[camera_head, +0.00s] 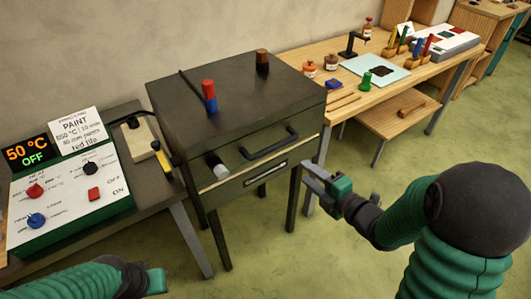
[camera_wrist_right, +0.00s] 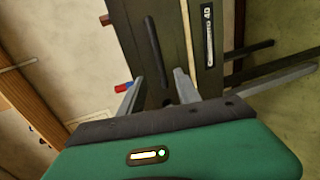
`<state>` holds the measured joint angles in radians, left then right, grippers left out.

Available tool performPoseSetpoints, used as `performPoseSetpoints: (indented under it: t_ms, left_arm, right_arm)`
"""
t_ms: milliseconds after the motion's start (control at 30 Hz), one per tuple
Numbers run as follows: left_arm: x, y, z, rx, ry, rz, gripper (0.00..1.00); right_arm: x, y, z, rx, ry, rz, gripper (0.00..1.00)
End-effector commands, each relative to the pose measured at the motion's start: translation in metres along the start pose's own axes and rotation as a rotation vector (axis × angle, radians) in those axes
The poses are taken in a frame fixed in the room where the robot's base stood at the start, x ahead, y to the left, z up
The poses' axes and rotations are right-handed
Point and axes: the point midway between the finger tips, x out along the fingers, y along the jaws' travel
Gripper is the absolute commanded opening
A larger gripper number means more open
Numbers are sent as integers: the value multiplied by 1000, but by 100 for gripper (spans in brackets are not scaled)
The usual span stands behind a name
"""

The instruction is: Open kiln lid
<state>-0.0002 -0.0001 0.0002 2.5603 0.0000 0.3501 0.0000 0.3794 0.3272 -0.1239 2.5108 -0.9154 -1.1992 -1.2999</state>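The dark kiln (camera_head: 220,125) stands in the middle of the head view, its lid (camera_head: 225,82) lying flat and closed. A black bar handle (camera_head: 268,145) is on the front of the lid, above a pale seam. My right gripper (camera_head: 314,186) is just right of the kiln's front, apart from the handle. In the right wrist view my gripper (camera_wrist_right: 158,88) has its fingers spread with nothing held; the kiln (camera_wrist_right: 170,30) and what looks like its handle (camera_wrist_right: 155,45) show beyond them. My left gripper (camera_head: 150,281) is at the bottom left; its fingers are not clear.
A control panel (camera_head: 65,215) with red and blue knobs and an OFF display (camera_head: 27,152) stands on the left table. A red-and-blue peg (camera_head: 209,96) and a brown knob (camera_head: 262,61) sit on the lid. A wooden workbench (camera_head: 345,103) with tools stands behind right.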

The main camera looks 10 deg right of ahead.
Motion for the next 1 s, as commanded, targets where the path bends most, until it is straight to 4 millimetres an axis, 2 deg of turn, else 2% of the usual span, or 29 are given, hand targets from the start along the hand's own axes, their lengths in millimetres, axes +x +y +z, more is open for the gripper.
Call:
performPoseSetpoints:
  t_ms: [167, 500, 700, 833, 1000]
  left_arm:
    - [-1, 0, -1, 0, 1, 0, 0]
    - [-4, 0, -1, 0, 1, 0, 0]
    - [-6, 0, -2, 0, 0, 0, 0]
    - [-6, 0, -2, 0, 0, 0, 0]
    - [-6, 0, -2, 0, 0, 0, 0]
  right_arm:
    - [25, 1, -2, -3, 7, 3, 40]
    - [112, 1, -1, 1, 5, 3, 40]
    - [153, 2, 0, 1, 3, 3, 40]
    - [164, 2, 0, 1, 3, 3, 40]
    - [166, 2, 0, 1, 2, 4, 40]
